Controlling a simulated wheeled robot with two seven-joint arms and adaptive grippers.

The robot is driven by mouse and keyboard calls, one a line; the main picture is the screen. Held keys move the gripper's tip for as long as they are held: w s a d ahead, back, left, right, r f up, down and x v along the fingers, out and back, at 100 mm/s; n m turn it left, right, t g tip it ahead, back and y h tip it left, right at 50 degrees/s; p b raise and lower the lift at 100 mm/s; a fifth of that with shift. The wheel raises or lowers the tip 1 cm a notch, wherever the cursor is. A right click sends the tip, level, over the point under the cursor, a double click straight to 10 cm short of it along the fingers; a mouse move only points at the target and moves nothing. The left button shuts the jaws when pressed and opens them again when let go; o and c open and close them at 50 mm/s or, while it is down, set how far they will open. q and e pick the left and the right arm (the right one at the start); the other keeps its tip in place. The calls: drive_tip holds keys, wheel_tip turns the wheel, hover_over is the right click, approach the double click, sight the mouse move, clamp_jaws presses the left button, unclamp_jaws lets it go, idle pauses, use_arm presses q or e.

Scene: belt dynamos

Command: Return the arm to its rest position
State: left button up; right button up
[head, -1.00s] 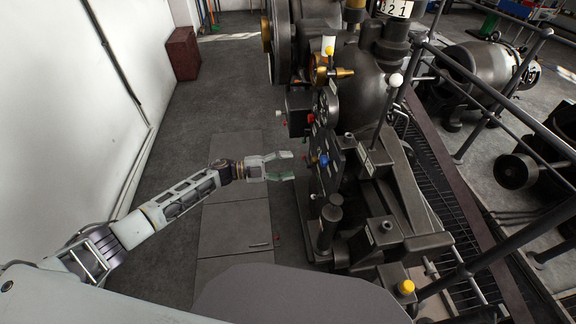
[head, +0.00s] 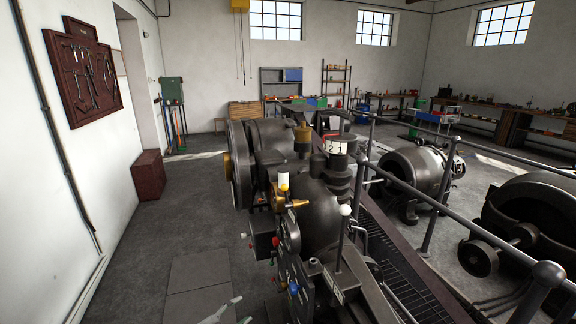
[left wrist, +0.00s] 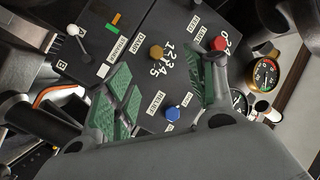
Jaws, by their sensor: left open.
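My left gripper (head: 238,310) shows at the bottom edge of the head view, with only its fingers in the picture. Its fingers are apart and nothing is between them. It is left of the machine's dark control panel (head: 286,275), apart from it in this view. In the left wrist view the gripper's green-padded fingers (left wrist: 166,80) stand open in front of the panel (left wrist: 138,62). A brass knob (left wrist: 156,52), a blue knob (left wrist: 172,114) and a red knob (left wrist: 218,43) show there. Most of my left arm is out of the head view. My right gripper is not in view.
The big dark machine (head: 318,212) fills the middle, with a railing (head: 430,195) to its right. A dark red box (head: 148,175) stands by the left wall. The floor (head: 180,225) between wall and machine is clear. More machines stand at right.

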use_arm(q)
drive_tip(key=s+a+f+n+g+y+p, duration=0.1)
drive_tip(key=s+a+f+n+y+p, duration=0.3)
drive_tip(key=s+f, duration=0.6)
drive_tip(key=s+a+f+n+g+y+p, duration=0.2)
drive_tip(key=s+a+f+n+y, duration=0.35)
drive_tip(key=s+f, duration=0.4)
drive_tip(key=s+f+n+g+y+p, duration=0.1)
drive_tip(key=s+f+g, duration=0.3)
drive_tip(key=s, duration=1.4)
drive_tip(key=s+f+n+g+y+p, duration=0.1)
drive_tip(key=s+f+n+g+p, duration=0.3)
drive_tip(key=s, duration=1.4)
drive_tip(key=shift+s+d+f, duration=0.3)
drive_tip(key=shift+f, duration=1.3)
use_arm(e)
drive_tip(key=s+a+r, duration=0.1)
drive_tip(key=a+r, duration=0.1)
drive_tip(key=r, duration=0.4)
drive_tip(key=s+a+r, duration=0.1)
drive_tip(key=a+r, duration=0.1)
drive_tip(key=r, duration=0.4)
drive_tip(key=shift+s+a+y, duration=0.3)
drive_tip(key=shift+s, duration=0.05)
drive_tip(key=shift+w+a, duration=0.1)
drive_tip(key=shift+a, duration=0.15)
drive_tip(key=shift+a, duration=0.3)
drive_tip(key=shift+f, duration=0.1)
